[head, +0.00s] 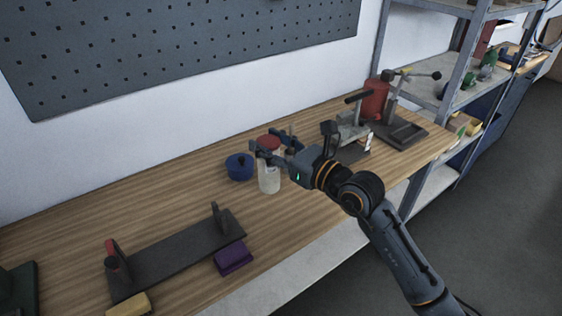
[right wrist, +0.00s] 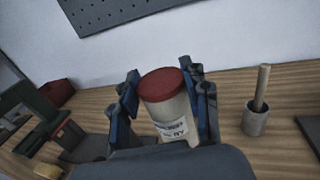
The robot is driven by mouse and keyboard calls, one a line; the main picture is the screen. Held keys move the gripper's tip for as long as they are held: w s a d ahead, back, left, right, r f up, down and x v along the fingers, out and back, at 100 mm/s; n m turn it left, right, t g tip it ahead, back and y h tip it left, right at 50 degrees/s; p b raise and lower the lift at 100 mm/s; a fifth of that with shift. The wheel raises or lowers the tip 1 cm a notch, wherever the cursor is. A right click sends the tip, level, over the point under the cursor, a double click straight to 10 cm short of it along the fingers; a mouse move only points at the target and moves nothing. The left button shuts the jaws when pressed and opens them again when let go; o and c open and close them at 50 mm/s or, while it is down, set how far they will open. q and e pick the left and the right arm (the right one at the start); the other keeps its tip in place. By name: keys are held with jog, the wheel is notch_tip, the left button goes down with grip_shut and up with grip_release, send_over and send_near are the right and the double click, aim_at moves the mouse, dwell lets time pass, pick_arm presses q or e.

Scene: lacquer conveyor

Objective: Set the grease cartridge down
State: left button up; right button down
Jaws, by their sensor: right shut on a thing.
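The grease cartridge (head: 269,180) is a pale cylinder with a red cap, upright above or on the wooden bench; I cannot tell whether its base touches the wood. My right gripper (head: 271,148) is shut on its upper part. In the right wrist view the cartridge (right wrist: 170,115) stands between the two blue-padded fingers, with a printed label facing the camera and its lower end hidden by the gripper body. My left gripper is not in view.
A blue lidded pot (head: 239,168) stands just left of the cartridge. A dark fixture (head: 180,255), a purple block (head: 233,258) and a yellow block (head: 130,305) lie at front left. Presses and a red canister (head: 375,98) stand at right. The back left bench is clear.

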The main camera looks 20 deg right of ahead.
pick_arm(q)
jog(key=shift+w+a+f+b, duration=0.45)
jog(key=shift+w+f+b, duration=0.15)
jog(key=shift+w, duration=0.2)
pick_arm(e)
jog(key=w+d+f, duration=0.3)
jog(key=d+f, duration=0.1)
jog(key=f, duration=0.5)
jog(key=shift+w, duration=0.15)
jog(key=shift+f, duration=0.15)
jog(key=c, duration=0.7)
grip_release()
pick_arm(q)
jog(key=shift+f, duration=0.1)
pick_arm(e)
jog(key=shift+o, duration=0.2)
